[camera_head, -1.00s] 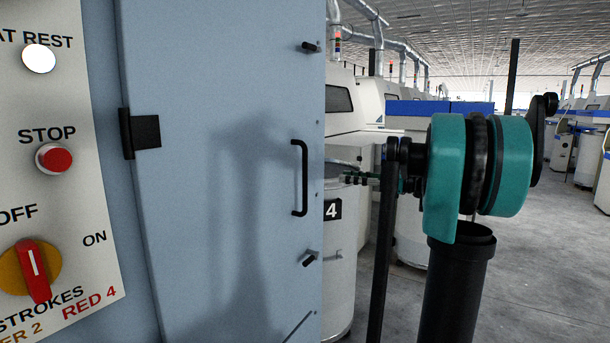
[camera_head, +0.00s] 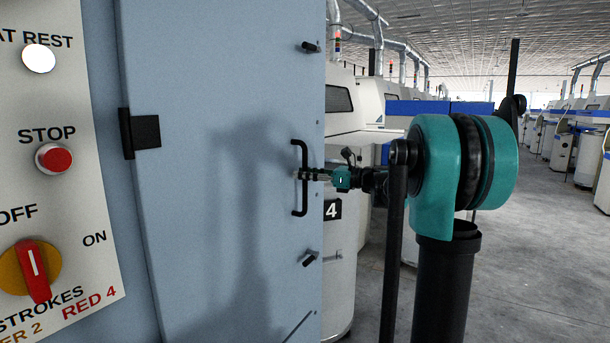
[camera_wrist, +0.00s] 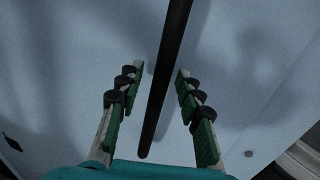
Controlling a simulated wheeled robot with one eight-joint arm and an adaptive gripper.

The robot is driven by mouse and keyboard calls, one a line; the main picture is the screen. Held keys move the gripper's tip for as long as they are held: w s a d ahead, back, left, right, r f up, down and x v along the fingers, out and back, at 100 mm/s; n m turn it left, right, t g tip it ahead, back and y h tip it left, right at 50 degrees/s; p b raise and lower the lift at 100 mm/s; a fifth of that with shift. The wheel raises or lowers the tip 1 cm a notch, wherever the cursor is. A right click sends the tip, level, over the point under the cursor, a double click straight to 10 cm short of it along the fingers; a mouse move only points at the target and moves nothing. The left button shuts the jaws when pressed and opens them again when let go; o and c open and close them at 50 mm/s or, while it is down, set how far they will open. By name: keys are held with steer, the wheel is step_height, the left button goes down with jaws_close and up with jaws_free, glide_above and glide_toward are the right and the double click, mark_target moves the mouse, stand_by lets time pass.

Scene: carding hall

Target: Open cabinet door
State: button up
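The cabinet door (camera_head: 215,80) is a pale blue panel, and it looks shut. A black hinge (camera_head: 141,132) sits on its left side. A black vertical bar handle (camera_head: 305,205) is near its right edge, and it also shows in the wrist view (camera_wrist: 165,80). My gripper (camera_head: 303,174) is at the handle, around its middle, in the head view. In the wrist view my gripper (camera_wrist: 160,70) is open, with one green-padded finger on each side of the handle. Gaps show between the handle and both fingers.
Two small black latches (camera_head: 311,47) (camera_head: 310,258) sit on the door above and below the handle. A control panel (camera_head: 85,180) with a red stop button and a red switch is at left. Grey floor (camera_head: 530,270) is open at right. White machines stand behind.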

jaws_close()
steer(key=shift+d, duration=0.1)
stand_by(0.5)
